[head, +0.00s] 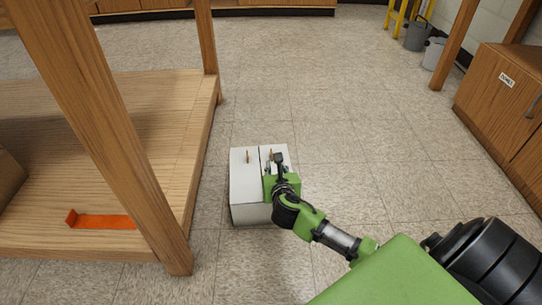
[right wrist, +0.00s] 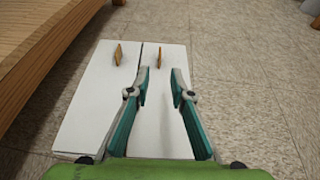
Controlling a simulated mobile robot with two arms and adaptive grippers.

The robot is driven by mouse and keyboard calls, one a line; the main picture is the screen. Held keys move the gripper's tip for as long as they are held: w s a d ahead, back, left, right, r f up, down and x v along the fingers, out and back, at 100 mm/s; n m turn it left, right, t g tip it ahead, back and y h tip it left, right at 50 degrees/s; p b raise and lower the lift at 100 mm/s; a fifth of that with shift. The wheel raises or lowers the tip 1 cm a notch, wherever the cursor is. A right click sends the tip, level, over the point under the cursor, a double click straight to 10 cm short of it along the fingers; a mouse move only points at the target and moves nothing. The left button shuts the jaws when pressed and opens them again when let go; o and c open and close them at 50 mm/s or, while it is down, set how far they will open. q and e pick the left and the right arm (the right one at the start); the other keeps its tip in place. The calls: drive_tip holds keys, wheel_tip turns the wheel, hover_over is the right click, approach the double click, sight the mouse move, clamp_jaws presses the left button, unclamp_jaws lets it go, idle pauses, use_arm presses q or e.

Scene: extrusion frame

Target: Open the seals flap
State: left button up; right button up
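A low white box (head: 250,213) stands on the floor, its top split into two flaps by a dark seam. The left flap (head: 243,180) and the right flap (right wrist: 165,110) both lie flat, and no label on them is readable, so I cannot tell which is the seals flap. A small brown handle (right wrist: 118,54) stands on the left flap, another handle (right wrist: 159,54) on the right flap. My right gripper (right wrist: 159,80) is open and empty over the right flap, its fingertips on either side of the line to that flap's handle, short of it. My left gripper is out of view.
A wooden bench (head: 194,155) with thick posts stands close on the left, an orange piece (head: 103,221) on its lower shelf. A wooden cabinet (head: 510,115) stands at the right. Grey buckets (head: 418,36) are at the back right. Open tiled floor surrounds the box's right and far sides.

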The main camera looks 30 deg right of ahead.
drive_tip(key=b+x, duration=0.2)
drive_tip(key=x, duration=0.1)
drive_tip(key=b+x, duration=0.3)
drive_tip(key=x, duration=0.1)
drive_tip(key=b+x, duration=0.3)
drive_tip(key=x, duration=0.1)
drive_tip(key=shift+f, duration=0.35)
drive_tip(key=shift+w+d+f+b, duration=0.1)
drive_tip(key=shift+w+d+b, duration=0.25)
drive_tip(key=shift+w+b, duration=0.15)
clamp_jaws()
